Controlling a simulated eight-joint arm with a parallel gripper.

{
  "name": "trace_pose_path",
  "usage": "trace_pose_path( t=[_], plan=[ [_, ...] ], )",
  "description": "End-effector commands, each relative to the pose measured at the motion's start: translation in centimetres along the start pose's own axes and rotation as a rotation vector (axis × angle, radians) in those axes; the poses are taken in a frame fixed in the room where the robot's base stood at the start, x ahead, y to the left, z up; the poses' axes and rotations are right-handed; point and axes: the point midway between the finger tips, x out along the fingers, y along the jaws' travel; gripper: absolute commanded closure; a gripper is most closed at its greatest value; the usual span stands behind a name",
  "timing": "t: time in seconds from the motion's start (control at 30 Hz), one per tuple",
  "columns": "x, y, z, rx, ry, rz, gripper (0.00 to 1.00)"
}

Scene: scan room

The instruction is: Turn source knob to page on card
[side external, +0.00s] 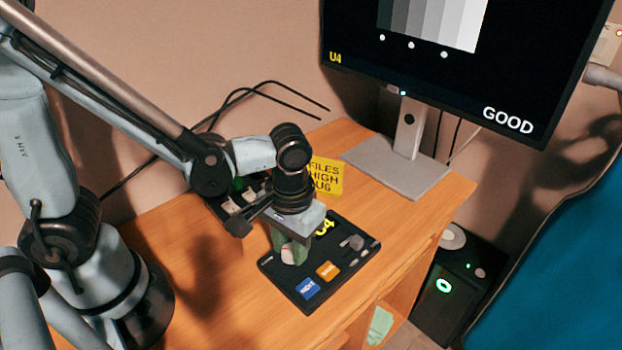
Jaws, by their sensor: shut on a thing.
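The black control panel (338,256) lies on the wooden desk, with a yellow "U4" mark (325,228) partly behind my gripper. My gripper (287,247) points down over the panel's left part, its green fingertips shut on a pale knob (290,256). I take this to be the source knob; its pointer and labels are hidden or too small to read. The yellow card (329,177) stands behind my gripper. Its visible words are "FILES", "HIGH" and "UG"; its left edge is covered.
A blue button (307,288), an orange button (327,271) and a small grey control (355,242) sit on the panel. A monitor (450,85) on a grey stand (390,168) shows "U4", "GOOD" and grey bars. The desk front (225,285) is clear.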

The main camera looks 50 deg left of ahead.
Motion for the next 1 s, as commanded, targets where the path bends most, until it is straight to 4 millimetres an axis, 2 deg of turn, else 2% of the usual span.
trace_pose_path(
  t=[1.0],
  plan=[
    [0.00, -0.05, 0.11, 0.934, 0.044, 0.000, 0.98]
  ],
)
